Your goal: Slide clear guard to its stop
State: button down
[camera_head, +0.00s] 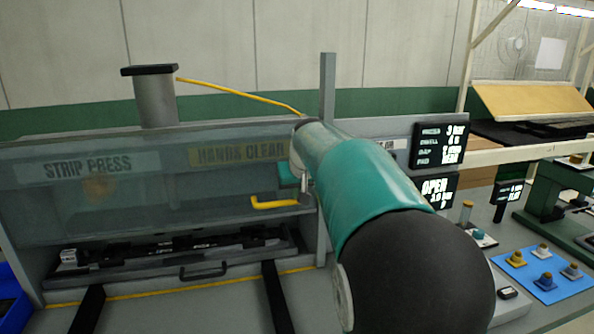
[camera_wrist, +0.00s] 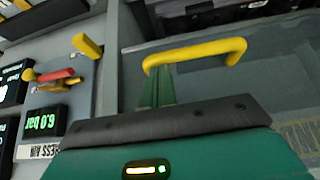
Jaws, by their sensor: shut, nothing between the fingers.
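The clear guard (camera_head: 150,205) is a see-through panel across the front of the strip press. Its lower edge stands above the black tooling, with an open gap beneath. A yellow handle (camera_head: 275,204) is fixed near the guard's right end; it also shows in the wrist view (camera_wrist: 200,52). My gripper (camera_wrist: 158,74) is shut and empty, its green fingers together at one end of the handle. The fingertips overlap the handle in the wrist view; I cannot tell whether they touch it. In the head view my arm hides most of the gripper.
A grey post (camera_head: 327,100) rises beside the guard's right end. Black tooling (camera_head: 180,250) lies under the guard. Right of my arm are dark displays (camera_head: 440,145), one reading OPEN, and a blue mat (camera_head: 555,282) with several small parts.

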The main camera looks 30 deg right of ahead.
notch_tip(320, 180, down, 13)
jog(key=shift+f, duration=0.15)
jog(key=shift+s+f, duration=0.1)
dwell(0.3)
jog(key=s+r, duration=0.4)
jog(key=r, duration=0.9)
jog(key=shift+s+a, duration=0.15)
jog(key=shift+a, duration=0.3)
jog(key=shift+r, duration=0.1)
jog(key=shift+s, duration=0.1)
